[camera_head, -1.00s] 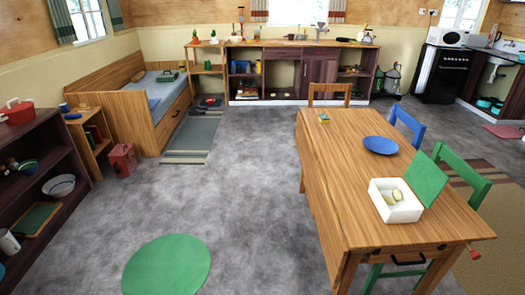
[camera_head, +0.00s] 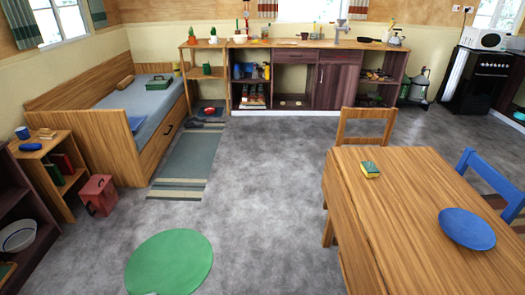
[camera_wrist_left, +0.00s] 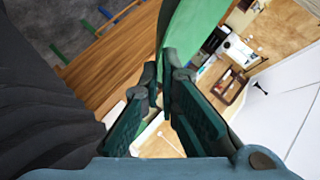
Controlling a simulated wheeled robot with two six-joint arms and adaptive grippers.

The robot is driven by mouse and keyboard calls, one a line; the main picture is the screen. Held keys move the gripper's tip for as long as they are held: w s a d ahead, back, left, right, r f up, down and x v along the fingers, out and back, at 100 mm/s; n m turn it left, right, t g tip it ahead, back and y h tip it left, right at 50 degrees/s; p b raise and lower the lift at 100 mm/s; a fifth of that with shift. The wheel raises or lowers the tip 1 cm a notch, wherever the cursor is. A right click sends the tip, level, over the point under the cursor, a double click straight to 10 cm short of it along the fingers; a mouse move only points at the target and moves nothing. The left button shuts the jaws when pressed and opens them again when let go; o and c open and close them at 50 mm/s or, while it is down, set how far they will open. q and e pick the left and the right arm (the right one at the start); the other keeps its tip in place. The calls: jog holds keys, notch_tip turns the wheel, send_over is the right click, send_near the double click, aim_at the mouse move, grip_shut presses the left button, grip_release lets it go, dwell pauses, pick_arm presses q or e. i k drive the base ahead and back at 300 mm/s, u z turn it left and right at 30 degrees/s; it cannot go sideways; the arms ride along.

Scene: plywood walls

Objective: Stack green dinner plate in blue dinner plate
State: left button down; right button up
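The green dinner plate (camera_head: 168,263) shows at the bottom left of the head view, large and close above the floor area. In the left wrist view the green plate (camera_wrist_left: 205,28) rises from between the fingers of my left gripper (camera_wrist_left: 166,68), which is shut on its edge. In the head view the arm and most of the gripper are hidden below the frame. The blue dinner plate (camera_head: 467,229) lies flat and empty on the wooden table at the right, well apart from the green plate. My right gripper is not in view.
A dark shelf (camera_head: 15,195) is at the left. The grey floor (camera_head: 270,200) between is clear.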

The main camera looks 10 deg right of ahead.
aim_at(463, 232)
jog(key=i, duration=1.85)
jog(key=z, duration=3.75)
jog(key=i, duration=0.5)
jog(key=u, duration=0.05)
